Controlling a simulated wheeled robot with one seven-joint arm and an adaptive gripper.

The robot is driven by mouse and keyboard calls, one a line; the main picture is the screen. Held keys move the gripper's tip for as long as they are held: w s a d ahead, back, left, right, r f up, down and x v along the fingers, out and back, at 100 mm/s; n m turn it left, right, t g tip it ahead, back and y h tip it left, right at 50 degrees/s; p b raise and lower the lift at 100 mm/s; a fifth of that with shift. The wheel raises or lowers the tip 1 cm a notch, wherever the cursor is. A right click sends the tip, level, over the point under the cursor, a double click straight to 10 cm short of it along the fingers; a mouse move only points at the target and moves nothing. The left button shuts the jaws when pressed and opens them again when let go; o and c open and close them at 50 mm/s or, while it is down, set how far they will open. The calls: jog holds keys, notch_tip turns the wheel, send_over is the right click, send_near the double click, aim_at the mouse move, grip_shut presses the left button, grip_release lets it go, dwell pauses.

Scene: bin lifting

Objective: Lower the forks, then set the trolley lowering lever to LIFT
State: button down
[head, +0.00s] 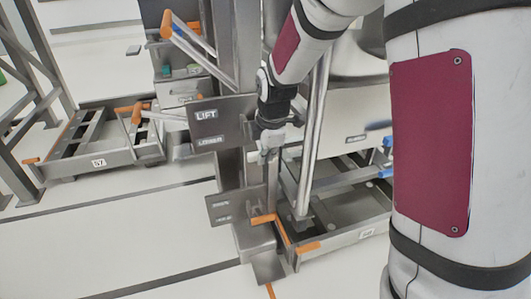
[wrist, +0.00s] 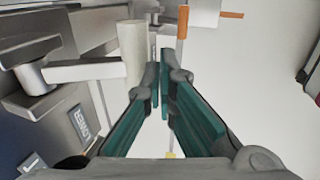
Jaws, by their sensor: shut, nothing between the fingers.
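The dark plate (head: 222,124) marked LIFT above and LOWER below is fixed to the grey column in the head view. In the wrist view, the lever's pale arm (wrist: 85,72) runs from a round pivot (wrist: 37,76) to a thick grey handle (wrist: 133,52). The LOWER label (wrist: 85,122) shows below it; which setting the lever is at I cannot tell. My gripper (wrist: 160,75) is shut and empty, its teal-padded fingers together just right of the handle.
A second dark plate (head: 236,205) is lower on the column. A grey frame numbered 47 (head: 98,162) lies on the floor at left. An orange-ended bar (head: 181,35) slants beside the column at upper left. The front left floor is clear.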

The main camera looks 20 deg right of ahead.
jog(key=shift+r, duration=0.1)
jog(key=v, duration=1.2)
